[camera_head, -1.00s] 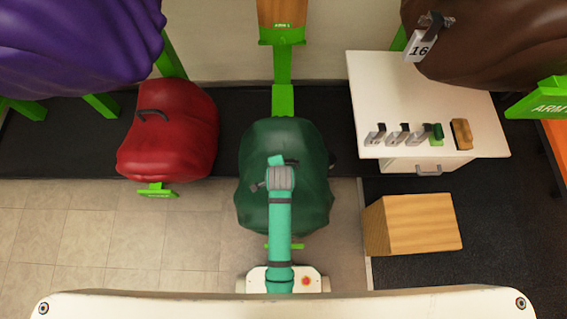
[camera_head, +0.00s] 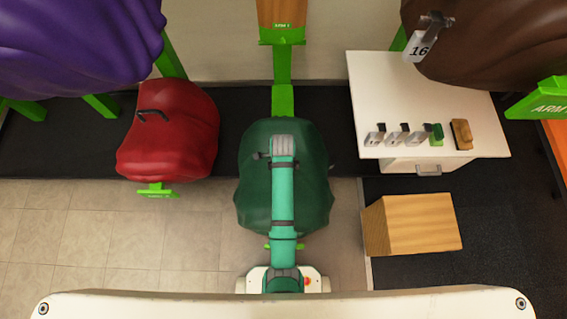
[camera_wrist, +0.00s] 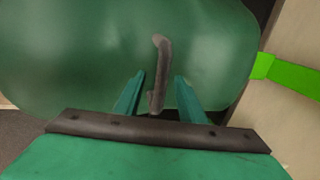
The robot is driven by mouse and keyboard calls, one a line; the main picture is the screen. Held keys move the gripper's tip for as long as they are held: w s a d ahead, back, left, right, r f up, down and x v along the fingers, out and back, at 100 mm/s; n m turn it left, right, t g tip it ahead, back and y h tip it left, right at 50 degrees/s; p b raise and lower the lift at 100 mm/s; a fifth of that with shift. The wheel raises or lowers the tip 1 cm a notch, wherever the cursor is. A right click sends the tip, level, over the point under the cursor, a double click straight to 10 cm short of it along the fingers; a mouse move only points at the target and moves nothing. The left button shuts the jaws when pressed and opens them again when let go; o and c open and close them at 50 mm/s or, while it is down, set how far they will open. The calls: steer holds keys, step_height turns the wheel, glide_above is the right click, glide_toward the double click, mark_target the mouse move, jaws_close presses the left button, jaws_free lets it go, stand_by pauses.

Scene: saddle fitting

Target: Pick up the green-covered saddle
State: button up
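The green-covered saddle (camera_head: 308,195) sits on a green stand arm in the middle of the head view, partly hidden under my arm. In the wrist view the green cover (camera_wrist: 75,60) fills the upper part, with a dark grey handle (camera_wrist: 160,62) standing out from it. My gripper (camera_wrist: 159,77) is open, one finger on each side of the handle's lower end. Gaps show between handle and fingers, and I cannot tell how deep the handle lies between them. In the head view my gripper is hidden by my own wrist.
A red-covered saddle (camera_head: 175,140) is at left and a purple one (camera_head: 75,45) at upper left. A brown one (camera_head: 490,45) with a 16 tag is at upper right. A white cabinet (camera_head: 400,85) and a wooden block (camera_head: 422,225) stand right.

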steer(key=shift+w+f, duration=0.25)
steer(key=shift+f, duration=0.9)
steer(key=shift+w+f, duration=0.25)
steer(key=shift+f, duration=0.9)
steer(key=shift+c, duration=0.6)
jaws_close()
steer(key=shift+w+r, duration=0.1)
steer(key=shift+w, duration=0.05)
